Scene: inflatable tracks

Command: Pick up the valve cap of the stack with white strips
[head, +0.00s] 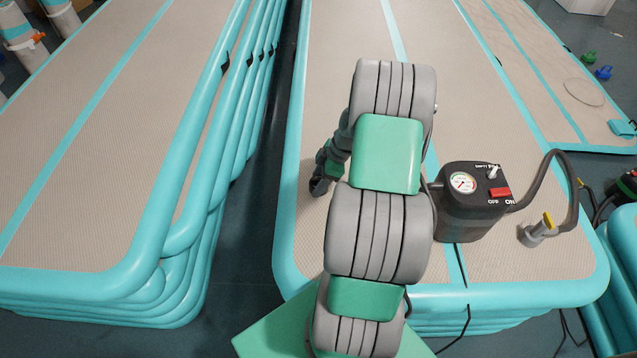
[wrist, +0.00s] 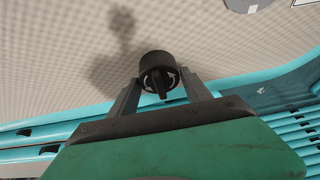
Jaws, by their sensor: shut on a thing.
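A black round valve cap (wrist: 158,66) with a raised bar across its face is between the two fingers of my gripper (wrist: 160,84) in the wrist view. My gripper is shut on it. A blurred shadow lies on the beige surface behind it, so the cap appears clear of that surface. In the head view my gripper (head: 318,186) is partly behind my arm, over the left part of the right stack (head: 310,60). The cap cannot be made out there.
A black electric pump (head: 470,215) with a gauge and hose stands on the right stack, right of my arm. The hose nozzle (head: 537,232) lies near it. A dark floor gap (head: 245,225) separates the stacks. Green and blue items (head: 603,72) lie at the far right.

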